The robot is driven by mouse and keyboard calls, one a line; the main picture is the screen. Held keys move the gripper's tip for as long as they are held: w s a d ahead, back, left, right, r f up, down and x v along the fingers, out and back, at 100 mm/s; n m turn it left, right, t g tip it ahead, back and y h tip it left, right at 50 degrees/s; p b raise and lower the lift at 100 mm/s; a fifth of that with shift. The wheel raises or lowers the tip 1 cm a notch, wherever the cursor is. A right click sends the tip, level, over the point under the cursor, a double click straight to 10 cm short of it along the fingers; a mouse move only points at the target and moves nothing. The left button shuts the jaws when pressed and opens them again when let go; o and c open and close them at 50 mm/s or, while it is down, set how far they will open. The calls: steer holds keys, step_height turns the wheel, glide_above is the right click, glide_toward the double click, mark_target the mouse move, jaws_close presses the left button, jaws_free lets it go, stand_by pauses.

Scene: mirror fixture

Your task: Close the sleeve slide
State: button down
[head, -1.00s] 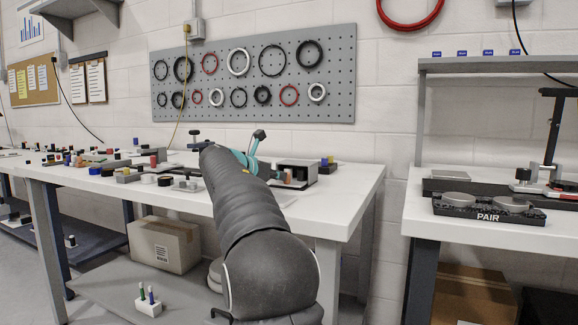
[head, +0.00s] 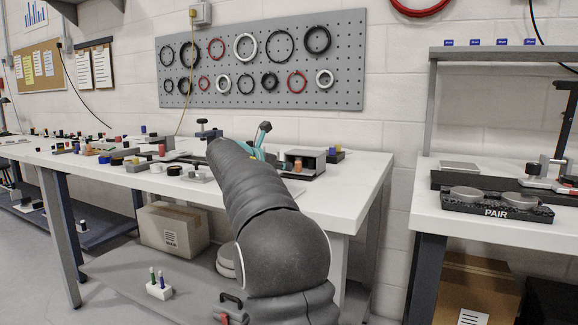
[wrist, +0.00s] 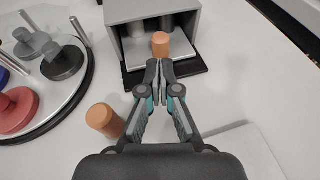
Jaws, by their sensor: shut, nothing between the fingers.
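The sleeve slide is a grey open-fronted sleeve (wrist: 187,22) with a pale slide plate (wrist: 138,52) jutting out of its mouth over a dark base. An orange cylinder (wrist: 160,44) stands on the plate near the mouth. In the head view the sleeve (head: 312,156) sits near the right end of the long bench. My gripper (wrist: 166,66) is shut and empty, its tips just in front of the orange cylinder and plate; contact cannot be told. In the head view my arm hides most of the gripper.
A second orange cylinder (wrist: 104,119) stands on the bench left of my gripper. A round tray (wrist: 78,93) with red, blue and grey pieces lies further left. The bench right of the gripper is mostly clear. A separate bench (head: 430,216) stands at the right.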

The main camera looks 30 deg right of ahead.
steer(key=v, duration=1.1)
steer(key=shift+a, duration=0.25)
